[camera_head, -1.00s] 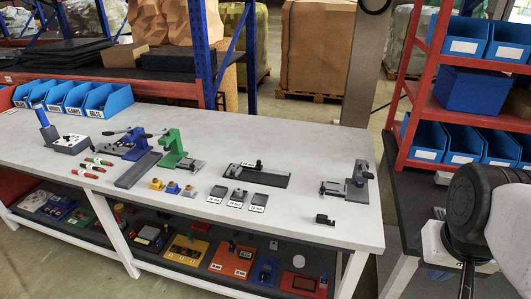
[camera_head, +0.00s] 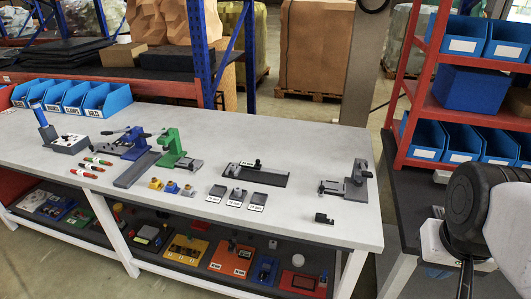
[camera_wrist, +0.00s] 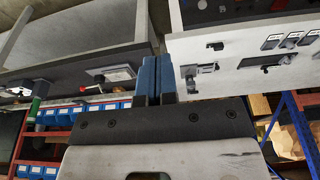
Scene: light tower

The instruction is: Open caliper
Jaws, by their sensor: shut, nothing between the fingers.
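A long dark plate with a small slider on it (camera_head: 256,174) lies on the grey bench; I take it to be the caliper, but its jaws are too small to make out. It also shows in the wrist view (camera_wrist: 268,60). Three labelled dark blocks (camera_head: 236,197) sit in front of it. My gripper (camera_wrist: 159,62) shows in the wrist view as two blue fingers side by side, shut and empty. It is well away from the plate, off the bench's right end, with nothing touching the fingers. In the head view my arm's end is at the right edge.
A dark upright fixture (camera_head: 357,180) stands near the bench's right end, with a small dark block (camera_head: 324,219) at the front edge. A green press (camera_head: 172,148) and blue fixture (camera_head: 133,143) stand further left. A red rack with blue bins (camera_head: 425,138) stands right of the bench.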

